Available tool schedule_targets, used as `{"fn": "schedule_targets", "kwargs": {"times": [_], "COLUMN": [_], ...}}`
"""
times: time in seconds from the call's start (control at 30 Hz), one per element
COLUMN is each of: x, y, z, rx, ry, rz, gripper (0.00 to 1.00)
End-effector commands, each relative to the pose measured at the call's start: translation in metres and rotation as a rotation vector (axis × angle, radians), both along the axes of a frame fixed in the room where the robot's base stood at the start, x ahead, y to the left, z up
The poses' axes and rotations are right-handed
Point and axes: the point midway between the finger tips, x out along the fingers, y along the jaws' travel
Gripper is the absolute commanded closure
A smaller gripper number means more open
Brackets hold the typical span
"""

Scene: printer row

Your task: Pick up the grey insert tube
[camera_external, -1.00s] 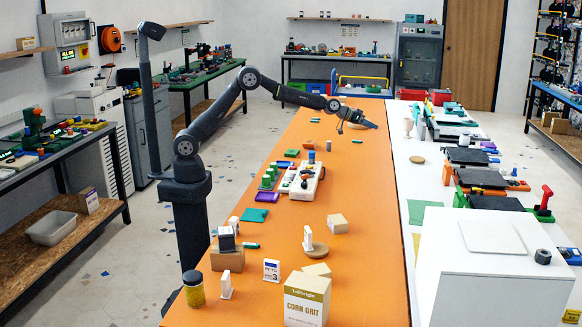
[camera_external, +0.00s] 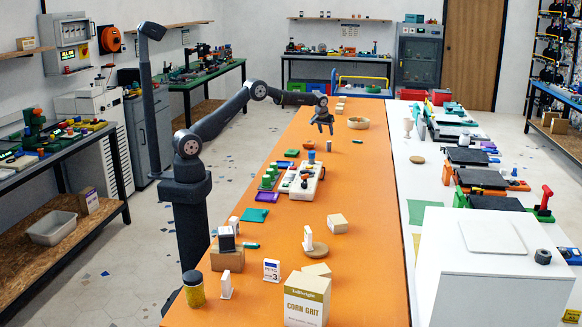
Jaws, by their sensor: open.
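My gripper (camera_external: 322,130) points down over the orange table, its two fingers apart with nothing seen between them. A small pale grey-white upright tube (camera_external: 328,146) stands on the table just below it in the picture, apart from the fingers. A blue-grey cylinder (camera_external: 311,157) stands a little nearer and to the left, with a reddish piece (camera_external: 309,145) just behind it. Both are small, so I cannot tell for certain which is the grey insert tube.
A white block with several coloured parts (camera_external: 302,188) lies nearer on the orange table (camera_external: 350,215). A round wooden ring (camera_external: 358,123) lies right of my gripper, and a small dark green piece (camera_external: 357,141) lies nearer. Boxes, including a corn grit box (camera_external: 305,300), fill the near end.

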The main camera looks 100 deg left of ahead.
Motion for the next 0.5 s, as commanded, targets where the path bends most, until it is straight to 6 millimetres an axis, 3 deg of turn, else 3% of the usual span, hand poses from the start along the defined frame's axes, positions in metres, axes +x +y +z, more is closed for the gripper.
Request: {"fn": "schedule_targets", "kwargs": {"times": [0.2,0.5], "x": [0.006,0.010], "y": [0.015,0.023], "z": [-0.040,-0.059], "rx": [0.000,0.000], "ry": [0.000,-0.002], "rz": [-0.001,-0.002], "gripper": [0.47,0.47]}}
